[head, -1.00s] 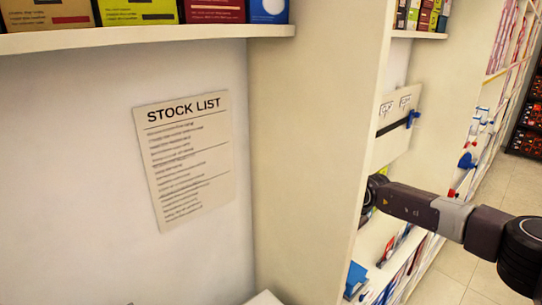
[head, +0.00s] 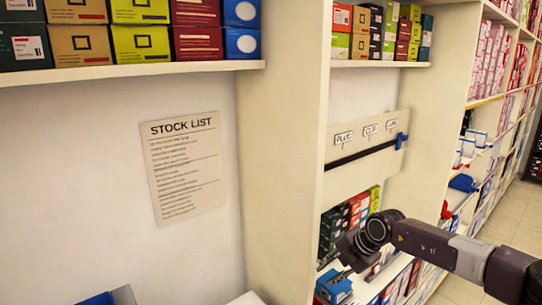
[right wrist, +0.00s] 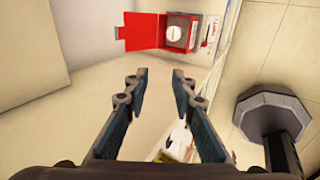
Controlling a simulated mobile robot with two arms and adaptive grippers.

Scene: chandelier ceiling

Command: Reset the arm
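My right arm comes in from the right edge of the head view, reaching left in front of the shelving. Its gripper (head: 352,262) is small and dark there, by the lower shelf boxes. In the right wrist view my right gripper (right wrist: 158,78) has its two fingers spread apart with nothing between them. Pale surfaces lie beyond the fingers. I cannot tell from the head view whether the gripper touches the shelf. My left arm and gripper are not in view.
A white divider panel (head: 283,150) stands left of the gripper. A labelled board (head: 362,165) with a blue clip (head: 402,140) hangs above it. Boxes (head: 358,208) and a blue container (head: 333,287) sit close by. A red box (right wrist: 180,31) shows in the wrist view. Floor (head: 505,210) is open at right.

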